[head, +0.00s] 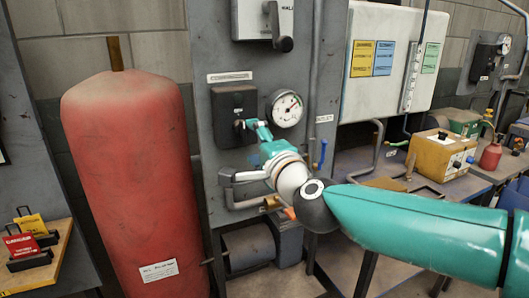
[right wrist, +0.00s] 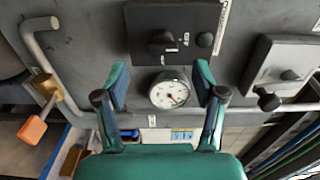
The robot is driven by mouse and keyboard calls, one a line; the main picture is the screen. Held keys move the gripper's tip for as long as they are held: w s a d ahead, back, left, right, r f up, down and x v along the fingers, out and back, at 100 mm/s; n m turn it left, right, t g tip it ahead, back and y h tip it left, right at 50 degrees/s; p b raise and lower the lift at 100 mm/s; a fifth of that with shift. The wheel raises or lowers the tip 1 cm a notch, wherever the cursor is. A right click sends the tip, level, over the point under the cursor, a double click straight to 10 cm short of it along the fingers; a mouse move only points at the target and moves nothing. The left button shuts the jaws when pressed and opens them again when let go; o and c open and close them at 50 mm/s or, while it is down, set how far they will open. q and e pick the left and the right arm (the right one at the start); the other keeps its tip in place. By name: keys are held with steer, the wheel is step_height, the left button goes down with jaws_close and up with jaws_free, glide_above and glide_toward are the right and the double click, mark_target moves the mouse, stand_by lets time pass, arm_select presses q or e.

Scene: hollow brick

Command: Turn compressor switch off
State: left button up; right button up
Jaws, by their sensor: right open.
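The compressor switch (head: 232,104) is a black box with a dark rotary knob, on a grey panel under a small label. In the right wrist view the switch box (right wrist: 185,22) is at the top, with its knob (right wrist: 162,42) just beyond the fingertips. My right gripper (head: 251,129) is in front of the lower right part of the switch and partly hides it. In the right wrist view my right gripper (right wrist: 160,75) is open and empty, its fingers spread either side of the knob's line. I cannot tell whether a fingertip touches the box. My left gripper is not in view.
A round pressure gauge (head: 285,107) sits right of the switch. A lever switch box (head: 264,18) is above. Pipes and an orange-handled valve (right wrist: 32,130) are close by. A large red tank (head: 130,185) stands left. A yellow box (head: 441,152) is on the right bench.

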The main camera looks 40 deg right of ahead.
steer(key=v, duration=0.5)
steer(key=shift+w, duration=0.1)
stand_by(0.3)
